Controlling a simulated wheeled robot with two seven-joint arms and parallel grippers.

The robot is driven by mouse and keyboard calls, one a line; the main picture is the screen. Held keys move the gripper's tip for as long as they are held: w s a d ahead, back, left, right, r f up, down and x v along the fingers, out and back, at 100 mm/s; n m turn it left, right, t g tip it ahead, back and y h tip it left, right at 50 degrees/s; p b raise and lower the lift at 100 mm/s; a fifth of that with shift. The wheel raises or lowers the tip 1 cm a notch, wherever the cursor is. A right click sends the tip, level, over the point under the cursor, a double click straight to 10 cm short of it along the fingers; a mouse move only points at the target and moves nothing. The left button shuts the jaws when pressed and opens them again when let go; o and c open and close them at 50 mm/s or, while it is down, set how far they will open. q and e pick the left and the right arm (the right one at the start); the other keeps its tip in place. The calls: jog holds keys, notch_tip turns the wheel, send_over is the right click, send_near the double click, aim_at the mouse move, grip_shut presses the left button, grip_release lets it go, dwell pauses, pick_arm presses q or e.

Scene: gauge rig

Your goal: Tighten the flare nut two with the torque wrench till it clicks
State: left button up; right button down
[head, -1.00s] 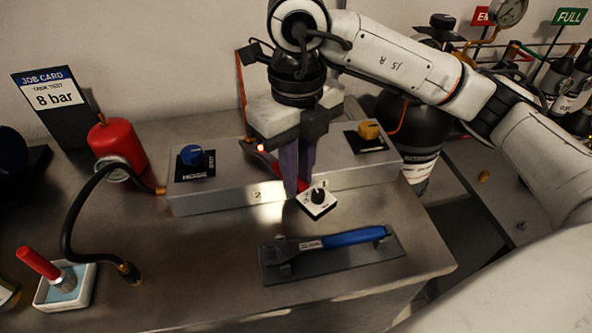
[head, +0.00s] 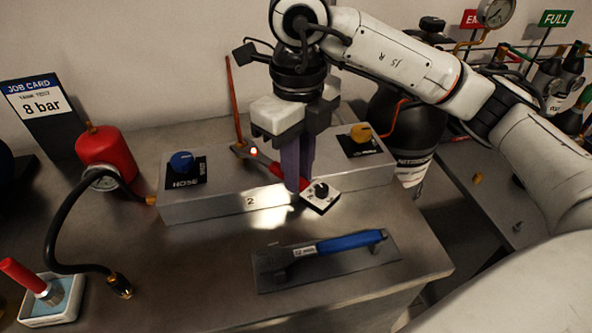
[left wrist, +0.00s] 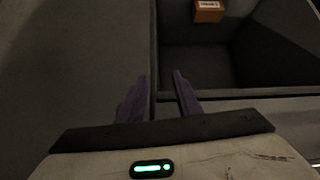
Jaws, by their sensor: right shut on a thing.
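My right gripper (head: 298,186) points down at the front of the grey block (head: 215,207). It is shut on the red handle of a tool I take to be the torque wrench (head: 280,170). A white square with a black dial (head: 320,194) sits at its near end. Its far end is by the foot of an upright copper-coloured tube (head: 236,105), with a small light glowing there. Flare nut two is too small or hidden to make out; a "2" is marked on the block's front. My left gripper (left wrist: 160,95) is open and empty in the left wrist view.
A blue knob (head: 181,162) and a yellow knob (head: 361,132) stand on the block. A red tank (head: 105,150) with a black hose (head: 58,225) is at left.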

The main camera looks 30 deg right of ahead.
aim_at(323, 188)
jog(key=shift+s, duration=0.1)
dwell(0.3)
jog(key=shift+s+d+b, duration=0.1)
jog(key=shift+s+d, duration=0.15)
jog(key=shift+s, duration=0.5)
jog(key=shift+s+d+b, duration=0.15)
jog(key=shift+s+d, duration=0.15)
jog(key=shift+s, duration=0.45)
jog(key=shift+s+d+b, duration=0.1)
jog(key=shift+s+d, duration=0.15)
jog(key=shift+s, duration=0.5)
jog(key=shift+r, duration=0.15)
jog(key=shift+r+p, duration=1.75)
jog(key=shift+r, duration=0.4)
